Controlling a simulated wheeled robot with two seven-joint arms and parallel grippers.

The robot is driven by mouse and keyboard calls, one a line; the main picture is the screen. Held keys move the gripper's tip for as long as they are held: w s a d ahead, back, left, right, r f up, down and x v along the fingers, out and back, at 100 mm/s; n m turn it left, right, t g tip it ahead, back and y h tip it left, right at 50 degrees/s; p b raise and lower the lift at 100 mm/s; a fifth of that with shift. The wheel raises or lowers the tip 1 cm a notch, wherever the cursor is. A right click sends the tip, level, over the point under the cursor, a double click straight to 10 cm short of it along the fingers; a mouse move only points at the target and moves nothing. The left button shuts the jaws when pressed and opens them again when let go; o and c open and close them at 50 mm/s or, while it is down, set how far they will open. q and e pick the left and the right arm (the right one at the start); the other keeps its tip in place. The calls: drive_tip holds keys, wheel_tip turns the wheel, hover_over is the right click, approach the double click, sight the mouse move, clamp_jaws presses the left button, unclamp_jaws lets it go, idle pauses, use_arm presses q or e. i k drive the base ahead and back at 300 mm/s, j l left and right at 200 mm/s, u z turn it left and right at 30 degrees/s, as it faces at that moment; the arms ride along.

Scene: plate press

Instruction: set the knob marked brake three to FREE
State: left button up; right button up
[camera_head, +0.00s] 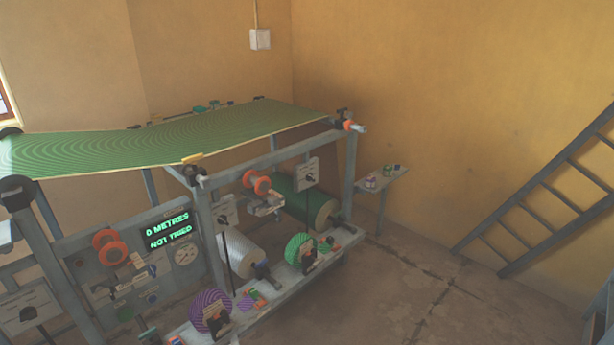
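Several pale plates with a dark knob show on the machine frame in the head view. One plate (305,167) is on the right upright, one (226,207) is near the middle upright, and one (32,303) is at the lower left. Their lettering is too small to read, so I cannot tell which is brake three or where its pointer stands. Neither of my grippers is in view.
The machine carries a long green striped sheet (240,125) on top. A display (168,230) reads "0 METRES NOT TRIED". Rolls and spools sit on its lower shelf (283,290). A small side table (390,178) and a ladder (550,205) stand right. The floor (450,300) is clear.

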sight(309, 178)
drive_tip(key=i+l+u, duration=0.1)
drive_tip(key=i+l, duration=0.45)
drive_tip(key=i, duration=0.3)
drive_tip(key=i+l+u, duration=0.15)
drive_tip(key=i+l, duration=0.45)
drive_tip(key=i, duration=0.25)
drive_tip(key=i+l+u, duration=0.1)
drive_tip(key=i+l, duration=0.6)
drive_tip(key=i, duration=0.1)
